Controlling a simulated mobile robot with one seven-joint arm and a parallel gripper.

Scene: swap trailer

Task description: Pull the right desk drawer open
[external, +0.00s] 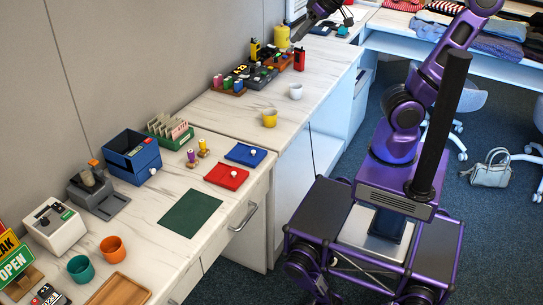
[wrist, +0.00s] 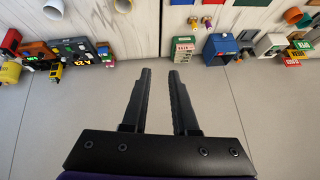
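The drawer with a curved metal handle (external: 243,217) is in the white front of the near desk in the external view, at that desk's right end. It looks shut. Another handle-like piece (external: 360,76) shows on the front of the farther desk; I cannot tell which drawer is meant. My gripper (external: 299,32) is high over the far desk, well away from the near handle. In the wrist view, my gripper (wrist: 160,72) has its two black fingers apart with nothing between them. No drawer handle shows clearly in the wrist view.
The desk tops carry a yellow mug (external: 269,118), a white mug (external: 295,91), a red tray (external: 227,176), a blue bin (external: 132,155) and several small devices. A wall (external: 150,60) runs behind the desks. Chairs and a handbag (external: 490,170) are on the right; floor before the near drawer looks clear.

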